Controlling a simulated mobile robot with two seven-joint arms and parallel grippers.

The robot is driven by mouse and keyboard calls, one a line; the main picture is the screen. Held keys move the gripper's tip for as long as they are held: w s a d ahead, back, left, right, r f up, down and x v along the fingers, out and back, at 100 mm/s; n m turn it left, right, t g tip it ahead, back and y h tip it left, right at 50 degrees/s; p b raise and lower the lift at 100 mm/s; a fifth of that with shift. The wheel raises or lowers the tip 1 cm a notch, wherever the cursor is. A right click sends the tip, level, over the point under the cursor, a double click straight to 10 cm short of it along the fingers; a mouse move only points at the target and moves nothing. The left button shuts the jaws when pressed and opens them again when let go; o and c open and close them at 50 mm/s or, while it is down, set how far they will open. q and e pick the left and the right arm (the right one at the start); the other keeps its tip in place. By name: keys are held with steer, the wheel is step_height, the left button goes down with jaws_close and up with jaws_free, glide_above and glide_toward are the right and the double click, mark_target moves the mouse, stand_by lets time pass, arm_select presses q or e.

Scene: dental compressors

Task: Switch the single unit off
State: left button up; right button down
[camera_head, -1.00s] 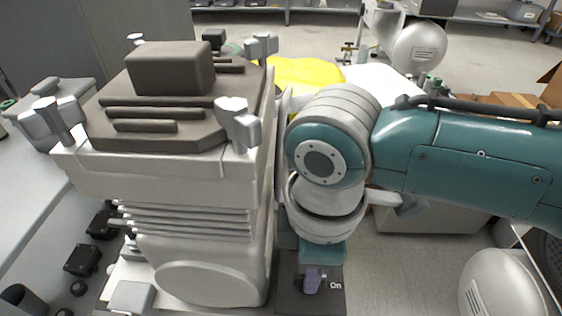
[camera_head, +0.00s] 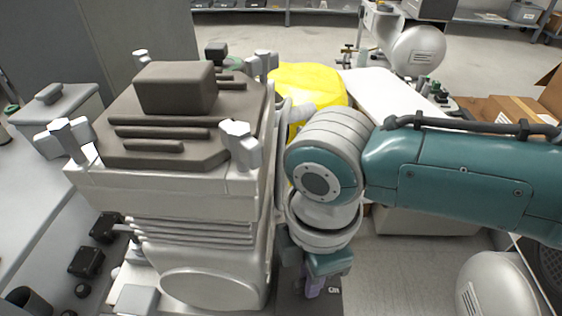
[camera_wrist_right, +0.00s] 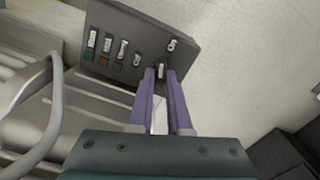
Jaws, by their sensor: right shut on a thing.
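The big grey compressor unit (camera_head: 170,210) with a dark ribbed top fills the left half of the head view. A dark control panel beside its lower right side carries a partly visible white label (camera_head: 334,290). The gripper also shows in the head view (camera_head: 315,287). My left gripper is out of view.
A yellow object (camera_head: 310,85) and a white surface (camera_head: 380,95) lie behind my right arm. A rounded grey tank (camera_head: 495,285) stands at lower right. Cardboard boxes (camera_head: 520,110) are at far right. A grey bench (camera_head: 30,190) runs along the left.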

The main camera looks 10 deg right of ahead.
steer(key=n, duration=0.2)
steer(key=shift+n+p, duration=0.35)
steer(key=shift+n, duration=0.05)
steer(key=n, duration=0.3)
steer(key=shift+n, duration=0.3)
steer(key=n, duration=0.3)
steer(key=shift+n, duration=2.3)
steer(key=c, duration=0.9)
jaws_free()
steer(key=shift+o, duration=0.2)
